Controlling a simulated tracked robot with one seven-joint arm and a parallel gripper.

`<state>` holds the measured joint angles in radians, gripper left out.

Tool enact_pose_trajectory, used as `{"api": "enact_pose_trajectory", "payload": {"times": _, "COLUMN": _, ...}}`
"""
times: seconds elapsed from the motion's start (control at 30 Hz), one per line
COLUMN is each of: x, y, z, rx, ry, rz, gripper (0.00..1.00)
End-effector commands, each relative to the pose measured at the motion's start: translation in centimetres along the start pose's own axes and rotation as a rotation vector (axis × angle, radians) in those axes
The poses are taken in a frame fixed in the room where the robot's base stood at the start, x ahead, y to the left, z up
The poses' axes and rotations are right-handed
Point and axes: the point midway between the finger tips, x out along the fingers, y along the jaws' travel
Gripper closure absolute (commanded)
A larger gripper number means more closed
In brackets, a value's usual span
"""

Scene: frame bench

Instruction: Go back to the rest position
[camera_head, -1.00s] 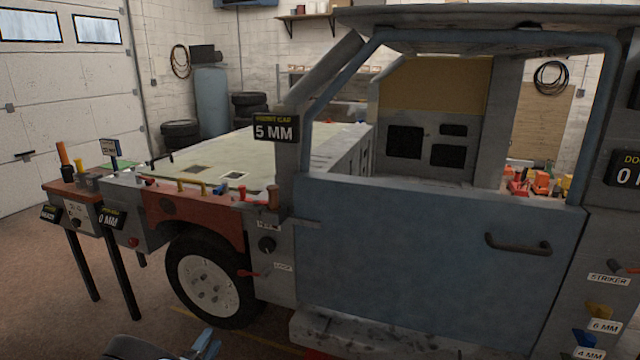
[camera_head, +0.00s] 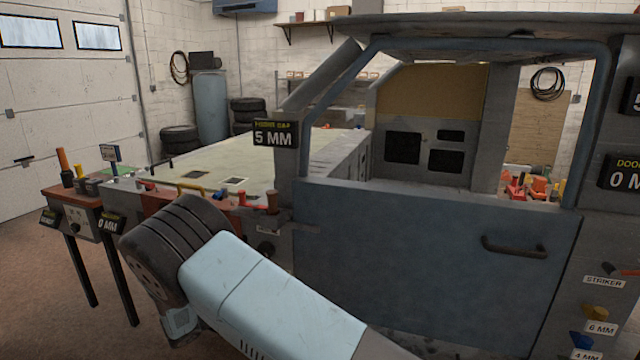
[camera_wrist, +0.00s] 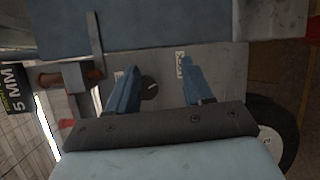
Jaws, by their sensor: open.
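My gripper (camera_wrist: 156,66) shows in the wrist view with its two blue fingers apart and nothing between them. The fingers point at the grey panel (camera_wrist: 225,85) of the vehicle frame, with a round dark knob (camera_wrist: 149,87) seen between them. I cannot tell the distance; no contact shows. In the head view my pale blue arm link and dark wrist cross the lower left, in front of the fender and front wheel. The fingers cannot be made out there.
The blue door (camera_head: 430,265) with its dark handle (camera_head: 515,246) fills the right. A side bench (camera_head: 78,215) stands at left. A gap display (camera_head: 275,133) reads 5 MM. In the wrist view the tyre (camera_wrist: 284,125) is at right. Open floor (camera_head: 35,265) lies at left.

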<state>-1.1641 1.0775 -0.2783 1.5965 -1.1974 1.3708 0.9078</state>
Motion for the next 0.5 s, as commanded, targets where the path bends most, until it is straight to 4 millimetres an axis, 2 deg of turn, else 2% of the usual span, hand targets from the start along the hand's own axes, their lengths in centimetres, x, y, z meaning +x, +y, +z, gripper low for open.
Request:
{"api": "enact_pose_trajectory", "payload": {"times": 0.03, "x": 1.3, "y": 1.7, "z": 0.9, "rx": 0.010, "ry": -0.035, "rz": -0.038, "gripper": 0.49}}
{"api": "enact_pose_trajectory", "payload": {"times": 0.1, "x": 2.8, "y": 3.4, "z": 2.1, "rx": 0.018, "ry": -0.078, "rz": -0.090, "gripper": 0.49}}
{"api": "enact_pose_trajectory", "payload": {"times": 0.5, "x": 9.8, "y": 12.4, "z": 10.7, "rx": 0.091, "ry": -0.271, "rz": -0.387, "gripper": 0.49}}
